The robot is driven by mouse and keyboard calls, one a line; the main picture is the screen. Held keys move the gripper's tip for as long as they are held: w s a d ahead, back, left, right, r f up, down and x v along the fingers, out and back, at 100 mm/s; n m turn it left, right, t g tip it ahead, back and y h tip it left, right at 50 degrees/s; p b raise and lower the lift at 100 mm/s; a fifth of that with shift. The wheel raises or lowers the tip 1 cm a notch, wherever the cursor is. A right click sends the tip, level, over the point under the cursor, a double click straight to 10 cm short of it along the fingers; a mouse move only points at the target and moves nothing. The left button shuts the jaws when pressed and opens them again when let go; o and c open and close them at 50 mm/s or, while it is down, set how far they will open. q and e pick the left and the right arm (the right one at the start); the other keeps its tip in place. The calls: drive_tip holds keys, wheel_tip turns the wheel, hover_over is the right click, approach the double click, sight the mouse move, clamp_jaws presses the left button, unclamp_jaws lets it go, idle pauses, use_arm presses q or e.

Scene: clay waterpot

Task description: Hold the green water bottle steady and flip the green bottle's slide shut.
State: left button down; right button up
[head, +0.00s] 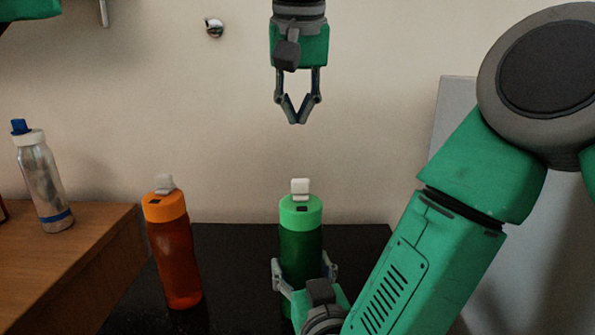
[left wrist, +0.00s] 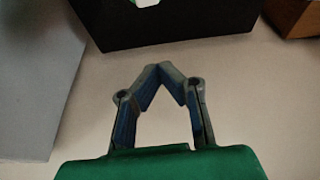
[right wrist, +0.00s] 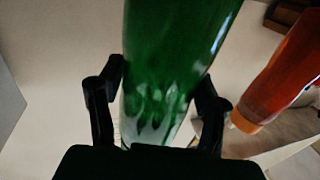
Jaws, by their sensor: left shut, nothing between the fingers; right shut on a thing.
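The green water bottle (head: 301,240) stands upright on the black table, with a light green cap and a white slide (head: 300,187) standing up on top. My right gripper (head: 305,272) is shut around the bottle's lower body. In the right wrist view the green bottle (right wrist: 170,60) sits between the fingers of my right gripper (right wrist: 158,105). My left gripper (head: 299,122) is shut and empty, pointing down, well above the slide and apart from it. In the left wrist view the fingertips of my left gripper (left wrist: 160,72) meet.
An orange bottle (head: 174,250) stands on the black table (head: 230,270) left of the green one. A grey panel (head: 450,120) is behind my right arm.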

sight(299, 190)
idle(0.3)
use_arm(q)
drive_tip(key=f, duration=0.9)
drive_tip(key=shift+s+f, duration=0.2)
drive_tip(key=shift+s, duration=0.2)
drive_tip(key=shift+s+d, duration=0.15)
drive_tip(key=shift+s, duration=1.45)
